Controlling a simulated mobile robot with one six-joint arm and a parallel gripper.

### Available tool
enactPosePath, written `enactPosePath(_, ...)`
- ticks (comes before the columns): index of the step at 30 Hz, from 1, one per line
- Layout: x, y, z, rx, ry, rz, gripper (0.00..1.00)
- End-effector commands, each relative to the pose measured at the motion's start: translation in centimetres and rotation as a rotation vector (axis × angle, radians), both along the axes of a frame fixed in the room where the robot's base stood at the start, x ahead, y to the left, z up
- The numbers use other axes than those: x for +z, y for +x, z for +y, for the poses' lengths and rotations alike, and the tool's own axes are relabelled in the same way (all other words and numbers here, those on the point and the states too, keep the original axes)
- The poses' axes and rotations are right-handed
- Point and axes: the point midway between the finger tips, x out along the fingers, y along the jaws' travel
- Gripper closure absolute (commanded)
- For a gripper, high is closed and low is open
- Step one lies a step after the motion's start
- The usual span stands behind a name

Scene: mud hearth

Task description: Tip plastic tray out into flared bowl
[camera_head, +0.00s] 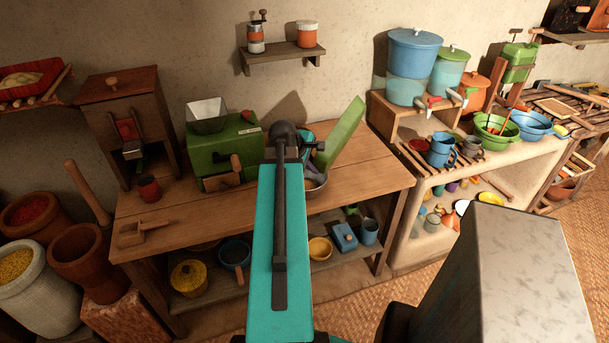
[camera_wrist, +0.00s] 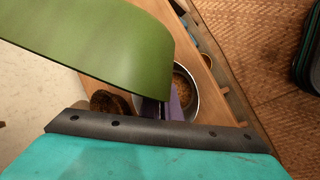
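The green plastic tray (camera_head: 340,132) is held up on edge, steeply tilted, above the wooden table. It also shows in the wrist view (camera_wrist: 100,45), where its underside or side fills the upper left. My gripper (camera_head: 317,148) is at the tray's lower left edge and appears shut on it; its fingers are mostly hidden by my arm. The flared bowl (camera_head: 318,187), grey metal, stands on the table just below the tray, partly hidden by my arm. In the wrist view the bowl (camera_wrist: 194,104) holds brown-orange grainy stuff. The tray's inside is hidden there.
A green mill (camera_head: 222,150) with a metal hopper stands left of my arm on the table (camera_head: 375,175). A wooden scoop (camera_head: 150,232) and red cup (camera_head: 149,188) are farther left. Blue and green dispensers (camera_head: 413,62) stand right. The table's right end is clear.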

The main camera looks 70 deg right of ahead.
Motion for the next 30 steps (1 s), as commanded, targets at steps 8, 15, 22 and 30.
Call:
enactPosePath(8,0.1,0.5,-0.2,0.001,0.005,0.030,1.00)
enactPosePath(15,0.1,0.9,-0.2,0.000,0.009,0.057,1.00)
enactPosePath(22,0.2,1.4,-0.3,0.000,0.012,0.082,1.00)
enactPosePath(30,0.3,1.8,-0.3,-0.001,0.018,0.111,1.00)
